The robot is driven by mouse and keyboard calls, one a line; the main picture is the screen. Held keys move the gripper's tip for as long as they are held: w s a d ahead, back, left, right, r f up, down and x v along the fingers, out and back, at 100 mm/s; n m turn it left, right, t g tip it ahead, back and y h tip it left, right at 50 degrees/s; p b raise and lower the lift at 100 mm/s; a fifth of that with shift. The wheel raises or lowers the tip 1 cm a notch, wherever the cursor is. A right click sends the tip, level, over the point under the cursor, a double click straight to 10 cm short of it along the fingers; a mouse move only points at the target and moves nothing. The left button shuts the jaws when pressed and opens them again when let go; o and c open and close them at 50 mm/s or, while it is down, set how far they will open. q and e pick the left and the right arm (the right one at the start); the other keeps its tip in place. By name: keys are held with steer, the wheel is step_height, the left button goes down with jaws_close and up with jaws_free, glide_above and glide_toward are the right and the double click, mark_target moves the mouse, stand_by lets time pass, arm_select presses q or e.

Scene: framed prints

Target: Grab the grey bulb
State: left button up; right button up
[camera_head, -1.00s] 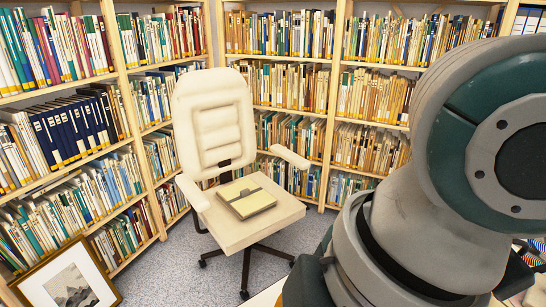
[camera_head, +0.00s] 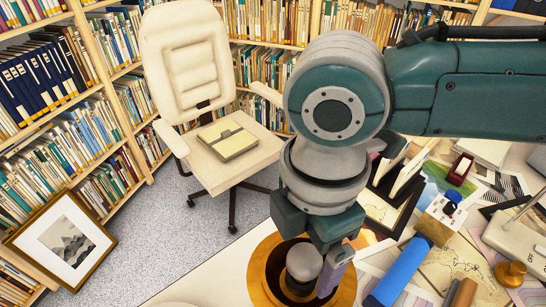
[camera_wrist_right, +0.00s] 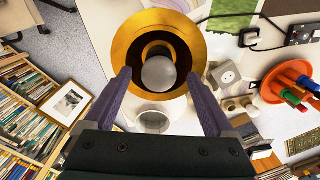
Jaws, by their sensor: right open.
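The grey bulb (camera_wrist_right: 159,73) is a smooth round ball inside a gold ring-shaped lamp shade (camera_wrist_right: 204,48) with a dark inside. In the head view the bulb (camera_head: 303,262) shows within the gold shade (camera_head: 262,290), partly covered by my right gripper. My right gripper (camera_wrist_right: 162,75) is open, its two purple fingers spread to either side in the wrist view, with the bulb centred between them and apart from both. In the head view one purple finger of my right gripper (camera_head: 318,268) shows just right of the bulb. My left gripper is not in view.
A crowded desk lies to the right, with a blue cylinder (camera_head: 398,272), papers and a black stand. In the wrist view an orange tray with markers (camera_wrist_right: 290,82) is at the right. A cream chair (camera_head: 235,160) and bookshelves stand behind; a framed print (camera_head: 62,243) leans left.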

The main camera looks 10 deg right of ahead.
steer(key=shift+f, duration=0.8)
jaws_close()
steer(key=shift+r, duration=0.15)
